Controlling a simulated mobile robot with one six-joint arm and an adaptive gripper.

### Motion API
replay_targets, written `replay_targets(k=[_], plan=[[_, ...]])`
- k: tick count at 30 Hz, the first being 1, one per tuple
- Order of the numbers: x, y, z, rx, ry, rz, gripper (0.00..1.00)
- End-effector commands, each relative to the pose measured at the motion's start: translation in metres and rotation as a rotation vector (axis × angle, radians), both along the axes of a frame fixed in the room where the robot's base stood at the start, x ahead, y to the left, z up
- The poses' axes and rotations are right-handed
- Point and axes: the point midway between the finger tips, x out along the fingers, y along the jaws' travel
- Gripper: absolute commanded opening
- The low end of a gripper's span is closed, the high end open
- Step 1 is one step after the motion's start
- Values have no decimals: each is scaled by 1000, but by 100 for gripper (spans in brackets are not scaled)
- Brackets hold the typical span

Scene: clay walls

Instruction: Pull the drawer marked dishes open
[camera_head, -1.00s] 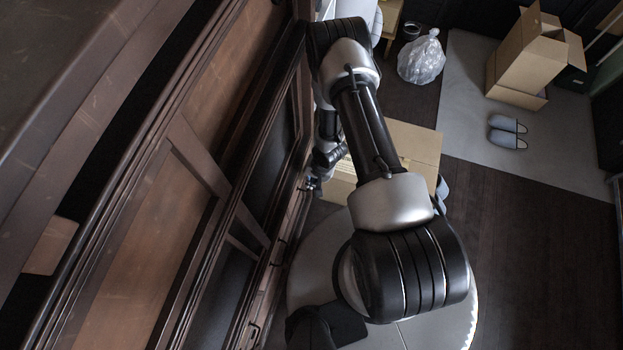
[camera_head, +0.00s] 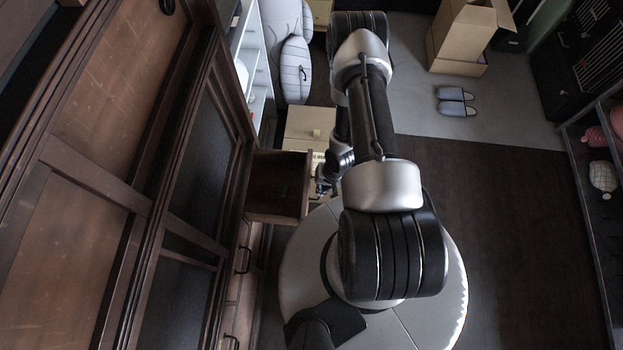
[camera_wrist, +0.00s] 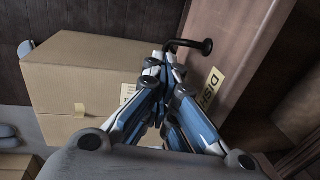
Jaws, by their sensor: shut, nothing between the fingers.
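The dishes drawer stands pulled out from the dark wooden cabinet in the head view, and its open inside (camera_head: 275,185) shows. In the wrist view its brown front (camera_wrist: 228,35) carries a cream label (camera_wrist: 211,87) on which "DISH" can be read. A dark bar handle (camera_wrist: 196,45) sticks out from that front. My gripper (camera_wrist: 163,62) is shut, with its fingertips right at the free end of the handle. I cannot tell whether they touch it. In the head view my gripper (camera_head: 322,187) is small, just right of the drawer front.
The cabinet (camera_head: 120,190) fills the left side, with more drawer handles (camera_head: 242,260) below. A cardboard box (camera_head: 308,125) stands beyond the drawer; a box also shows in the wrist view (camera_wrist: 80,80). Slippers (camera_head: 456,101) lie farther off. The dark floor at right is clear.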

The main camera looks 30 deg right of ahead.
Motion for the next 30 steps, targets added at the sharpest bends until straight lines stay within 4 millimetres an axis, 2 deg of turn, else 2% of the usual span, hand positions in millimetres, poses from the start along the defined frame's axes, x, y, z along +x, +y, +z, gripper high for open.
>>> replay_targets(k=[6, 19, 30], plan=[[-7, -6, -2, 2, 5, -1, 0], [-8, -7, -2, 1, 5, 1, 0], [-8, -6, -2, 1, 5, 1, 25]])
